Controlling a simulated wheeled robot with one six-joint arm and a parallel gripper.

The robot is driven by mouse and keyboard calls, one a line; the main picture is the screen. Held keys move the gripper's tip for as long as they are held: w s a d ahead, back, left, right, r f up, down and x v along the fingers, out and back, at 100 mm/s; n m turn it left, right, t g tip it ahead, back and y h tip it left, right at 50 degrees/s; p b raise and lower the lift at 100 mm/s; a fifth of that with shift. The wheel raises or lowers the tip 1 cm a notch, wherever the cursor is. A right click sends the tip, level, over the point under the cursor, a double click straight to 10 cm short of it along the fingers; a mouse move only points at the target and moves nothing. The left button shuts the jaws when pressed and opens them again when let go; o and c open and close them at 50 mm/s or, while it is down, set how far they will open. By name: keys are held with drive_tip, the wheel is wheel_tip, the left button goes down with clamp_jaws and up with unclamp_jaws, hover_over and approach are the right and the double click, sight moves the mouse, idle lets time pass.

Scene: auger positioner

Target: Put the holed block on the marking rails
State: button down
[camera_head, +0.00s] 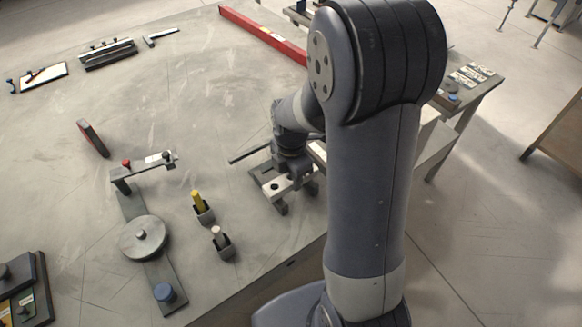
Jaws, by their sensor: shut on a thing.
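My gripper (294,195) is low over the table, right of centre, with its fingers pointing down. It is shut on the holed block (274,186), a light grey piece with a dark round hole in its top. Dark bars (258,172) show beside and beneath the block; they look like the marking rails, mostly hidden by the gripper and block. I cannot tell whether the block touches them or is held just above. My arm hides the area to the right of the gripper.
A yellow-topped marker (197,198) and a white-topped one (216,234) stand in dark holders left of the gripper. A red beam (262,34) lies behind. The table's middle is mostly clear.

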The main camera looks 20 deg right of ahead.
drive_tip(key=shift+f, duration=0.4)
drive_tip(key=shift+f, duration=0.15)
drive_tip(key=c, duration=0.9)
unclamp_jaws()
wheel_tip(320, 180, up, 12)
drive_tip(key=shift+r, duration=0.15)
